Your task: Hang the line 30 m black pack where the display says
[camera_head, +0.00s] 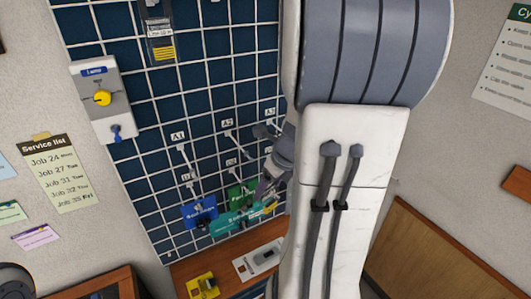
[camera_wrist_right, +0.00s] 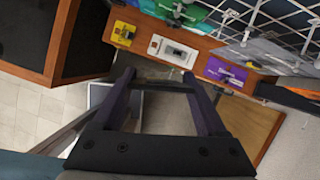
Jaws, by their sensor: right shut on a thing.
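My right gripper (camera_head: 272,180) is partly hidden behind my own arm, close to the grid panel. In the right wrist view the gripper (camera_wrist_right: 160,92) is shut on a dark, thin thing (camera_wrist_right: 163,87) seen edge-on between its fingers. Its print does not show, so I cannot tell which pack it is. On the blue grid panel (camera_head: 145,95), hooks labelled A1 (camera_head: 178,136), A2 (camera_head: 228,123) and A3 (camera_head: 270,112) stick out. A dark device or pack (camera_head: 160,35) with a pale label and yellow stripes is at the panel's top; its text is too small to read. My left gripper is not in view.
Blue (camera_head: 200,211), green (camera_head: 240,195) and teal (camera_head: 235,222) packs are low on the panel. A wooden shelf (camera_head: 225,265) below holds a yellow item (camera_head: 202,286) and a white-grey one (camera_head: 258,261). A purple item (camera_wrist_right: 227,72) is on the shelf. A switch box (camera_head: 100,100) is at left.

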